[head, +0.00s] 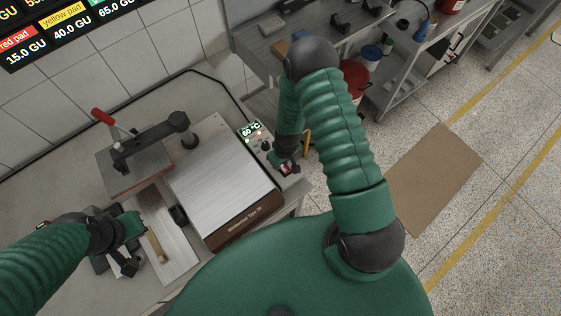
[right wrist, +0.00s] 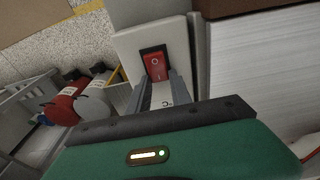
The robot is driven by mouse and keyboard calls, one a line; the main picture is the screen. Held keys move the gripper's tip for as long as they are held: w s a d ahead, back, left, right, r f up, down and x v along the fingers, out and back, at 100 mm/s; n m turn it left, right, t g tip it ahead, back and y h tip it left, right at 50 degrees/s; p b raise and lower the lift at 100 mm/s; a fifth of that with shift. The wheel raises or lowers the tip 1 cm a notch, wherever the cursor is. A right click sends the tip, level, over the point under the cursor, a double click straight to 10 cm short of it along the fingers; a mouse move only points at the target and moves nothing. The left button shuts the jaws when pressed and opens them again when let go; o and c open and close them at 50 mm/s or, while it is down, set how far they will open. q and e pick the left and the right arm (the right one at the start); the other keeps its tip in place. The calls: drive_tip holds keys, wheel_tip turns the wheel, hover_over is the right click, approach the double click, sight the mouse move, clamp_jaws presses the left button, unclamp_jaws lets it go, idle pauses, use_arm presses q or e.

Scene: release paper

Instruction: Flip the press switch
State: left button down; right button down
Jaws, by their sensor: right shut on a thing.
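The press switch (right wrist: 156,65) is a red rocker in a black frame on a light panel, in the right wrist view. It also shows small beside my right gripper in the head view (head: 286,169). The fingertips hide the lower part of the rocker. The press (head: 225,180) has a flat metal plate and a display reading 60 °C. My left gripper (head: 142,245) is at the left over the table; its jaw opening is unclear.
A wooden stick (head: 156,245) lies near my left gripper. A grey shelf (head: 402,70) and a brown floor mat (head: 432,180) are to the right.

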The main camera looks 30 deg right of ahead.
drive_tip(key=shift+s+d+f+t+b, duration=0.1)
drive_tip(key=shift+s+f+t+b, duration=0.25)
drive_tip(key=shift+t+b, duration=0.6)
drive_tip(key=shift+s+r+t+b, duration=0.15)
drive_tip(key=shift+r+t+b, duration=0.05)
drive_tip(key=shift+t+b, duration=0.15)
drive_tip(key=shift+r+t, duration=0.25)
drive_tip(key=shift+t, duration=0.05)
drive_tip(key=c, duration=1.2)
unclamp_jaws()
drive_tip(key=shift+o, duration=0.2)
drive_tip(key=shift+r, duration=0.15)
